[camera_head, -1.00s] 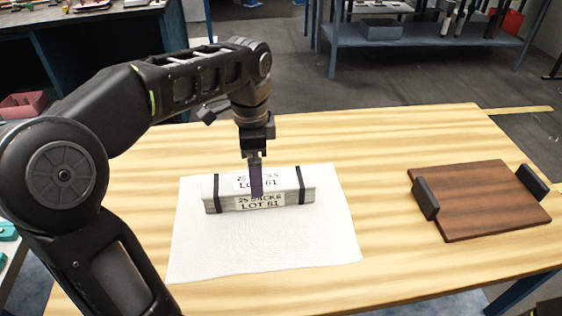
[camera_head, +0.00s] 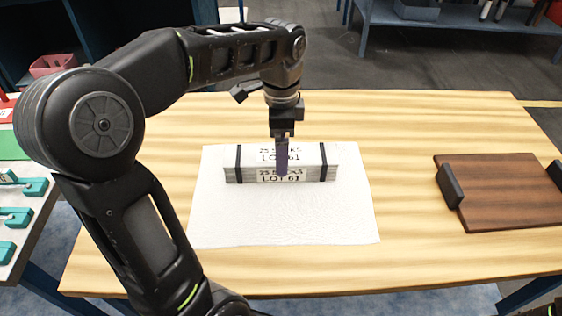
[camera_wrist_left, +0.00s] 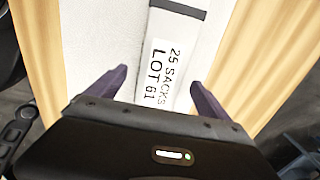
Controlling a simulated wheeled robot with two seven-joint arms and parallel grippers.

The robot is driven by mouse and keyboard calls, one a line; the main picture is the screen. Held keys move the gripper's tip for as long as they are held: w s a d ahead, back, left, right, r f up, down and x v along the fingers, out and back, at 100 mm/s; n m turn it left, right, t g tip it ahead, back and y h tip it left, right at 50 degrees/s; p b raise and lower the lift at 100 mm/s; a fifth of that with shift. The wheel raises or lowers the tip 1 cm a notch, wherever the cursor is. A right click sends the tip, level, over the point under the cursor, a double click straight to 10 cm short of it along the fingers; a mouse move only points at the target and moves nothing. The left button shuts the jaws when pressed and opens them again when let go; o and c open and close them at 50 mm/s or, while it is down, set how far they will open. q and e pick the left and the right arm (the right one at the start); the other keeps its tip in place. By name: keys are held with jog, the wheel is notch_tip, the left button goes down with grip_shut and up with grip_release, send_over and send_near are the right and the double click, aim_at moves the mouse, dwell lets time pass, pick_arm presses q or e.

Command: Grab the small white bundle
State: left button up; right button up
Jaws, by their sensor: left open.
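The white bundle (camera_head: 244,172) is a long, flat stack with two black straps and labels reading "25 SACKS LOT 61". It lies on a white cloth (camera_head: 280,225) on the wooden table. My left gripper (camera_head: 282,172) points down at the middle of the bundle, over its label. In the left wrist view the bundle (camera_wrist_left: 176,48) runs between the two open purple fingers of my left gripper (camera_wrist_left: 158,90), with a finger on each side. I cannot tell whether the fingers touch it.
A brown wooden board (camera_head: 505,190) with two black handles lies at the right of the table (camera_head: 410,140). Teal items (camera_head: 20,215) sit on a surface at the far left. A blue shelf (camera_head: 455,40) stands behind. Table between cloth and board is clear.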

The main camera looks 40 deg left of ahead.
pick_arm(q)
jog(key=shift+f, duration=2.65)
grip_shut()
jog(key=shift+r, duration=0.15)
notch_tip(320, 180, up, 10)
jog(key=shift+f, duration=0.1)
